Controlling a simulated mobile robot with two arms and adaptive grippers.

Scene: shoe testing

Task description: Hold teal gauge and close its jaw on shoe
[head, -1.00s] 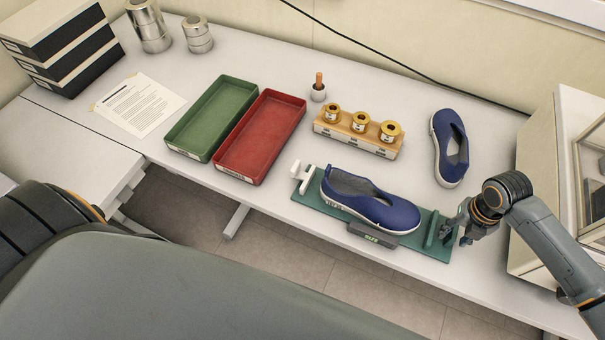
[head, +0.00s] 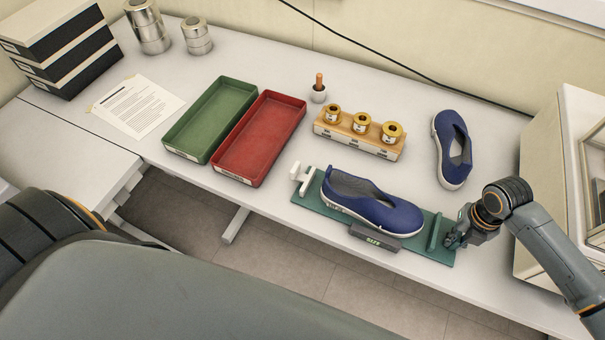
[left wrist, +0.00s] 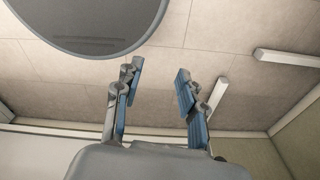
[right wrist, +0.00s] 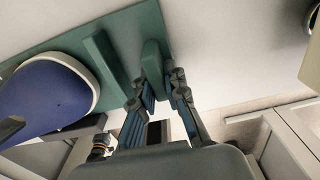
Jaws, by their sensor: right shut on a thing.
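The teal gauge (head: 410,246) lies flat near the table's front edge, with a white end stop (head: 303,176) at its left. A blue shoe (head: 372,203) lies on it, toe to the right. The gauge's upright teal jaw (head: 435,232) stands just beyond the toe; a narrow gap appears between them. My right gripper (head: 455,238) is at the gauge's right end. In the right wrist view its fingers (right wrist: 164,92) are shut on a teal block (right wrist: 153,62) beside the jaw (right wrist: 104,64). My left gripper (left wrist: 158,80) is open and empty, away from the table.
A second blue shoe (head: 453,150) lies behind the gauge. A wooden holder (head: 350,138) with brass pieces stands behind the shoe. Red (head: 248,169) and green (head: 200,145) trays lie to the left. A pale cabinet (head: 545,175) stands close to my right arm.

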